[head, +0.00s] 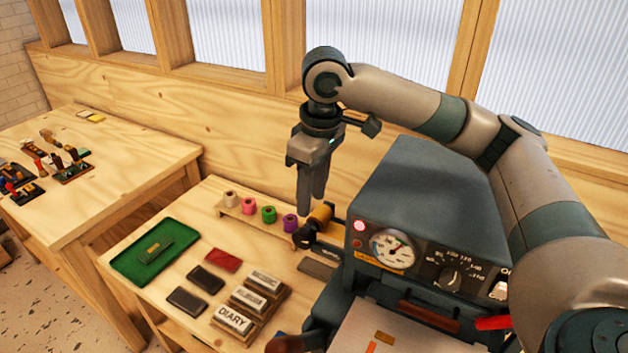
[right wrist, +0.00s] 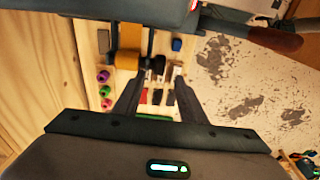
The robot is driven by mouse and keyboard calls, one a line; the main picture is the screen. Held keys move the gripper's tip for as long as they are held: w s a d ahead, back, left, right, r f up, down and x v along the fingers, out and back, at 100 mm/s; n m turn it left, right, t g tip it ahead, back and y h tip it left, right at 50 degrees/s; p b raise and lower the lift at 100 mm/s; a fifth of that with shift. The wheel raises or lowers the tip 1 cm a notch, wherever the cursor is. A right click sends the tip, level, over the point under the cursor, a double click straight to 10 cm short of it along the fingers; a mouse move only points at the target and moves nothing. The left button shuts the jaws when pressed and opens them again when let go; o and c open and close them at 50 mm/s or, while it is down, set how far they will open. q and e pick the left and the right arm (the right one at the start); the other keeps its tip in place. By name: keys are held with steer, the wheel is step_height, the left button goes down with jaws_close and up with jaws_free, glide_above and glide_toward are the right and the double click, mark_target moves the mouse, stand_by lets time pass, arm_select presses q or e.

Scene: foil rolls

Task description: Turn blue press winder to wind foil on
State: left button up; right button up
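The blue-grey press (head: 430,190) stands at the right with a gauge, a dial and a lit red lamp. At its left side a gold foil roll (head: 321,213) sits beside a dark round knob (head: 303,238), which looks like the winder. The gold roll (right wrist: 128,60) and the dark knob (right wrist: 157,63) also show in the right wrist view. My right gripper (head: 308,210) points down just above the roll and knob. Its fingers (right wrist: 158,78) are apart with nothing held between them; contact with the knob cannot be told. My left gripper is out of view.
A wooden rack (head: 248,218) holds beige, pink, green and purple rolls. A green tray (head: 180,235), dark and red blocks, and a stacked stand with a DIARY plate (head: 232,320) lie on the bench. Another table (head: 130,160) stands at the left.

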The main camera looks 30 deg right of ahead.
steer(key=shift+s+d+r+b, duration=0.15)
steer(key=shift+r+b, duration=0.1)
steer(key=shift+r, duration=1.05)
steer(key=shift+s+a+r+b, duration=0.1)
steer(key=shift+r+b, duration=0.15)
steer(key=shift+r, duration=1)
steer(key=shift+f, duration=0.1)
